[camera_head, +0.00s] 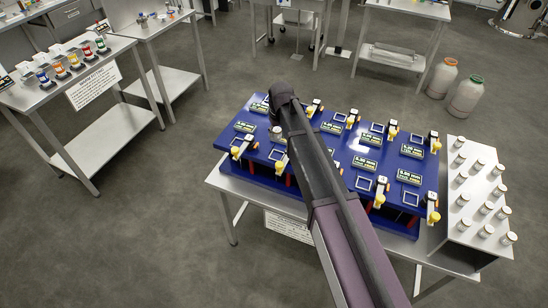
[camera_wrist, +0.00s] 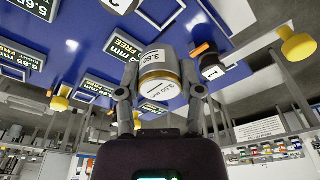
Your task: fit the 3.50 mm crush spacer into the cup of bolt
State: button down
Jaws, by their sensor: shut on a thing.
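My gripper (camera_wrist: 160,92) is shut on a short silver cylinder, the 3.50 mm spacer (camera_wrist: 158,62), with a gold band and a white end face marked "3.50 mm". One finger presses on each side of it. In the wrist view the spacer is in front of a blue panel (camera_wrist: 85,35). A pale round-ended part (camera_wrist: 121,4) shows at the top edge, just beyond the spacer; I cannot tell if it is the bolt's cup. In the head view my arm covers part of the blue panel (camera_head: 222,141) and hides the gripper's fingers.
The panel carries several labels, square outlines and yellow-knobbed clamps (camera_head: 382,187). A white stand (camera_head: 452,216) with several small cylinders is at its right. A bench (camera_head: 25,97) with coloured items stands at the left. The floor (camera_head: 150,230) at lower left is clear.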

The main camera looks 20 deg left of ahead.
jog(key=shift+f, duration=0.15)
jog(key=b, duration=0.6)
send_over(276, 156)
jog(key=f, duration=0.6)
jog(key=shift+d, duration=0.2)
jog(key=shift+f+b, duration=1.9)
jog(key=shift+b, duration=0.15)
jog(key=shift+f, duration=0.15)
jog(key=shift+c, duration=1.2)
grip_release()
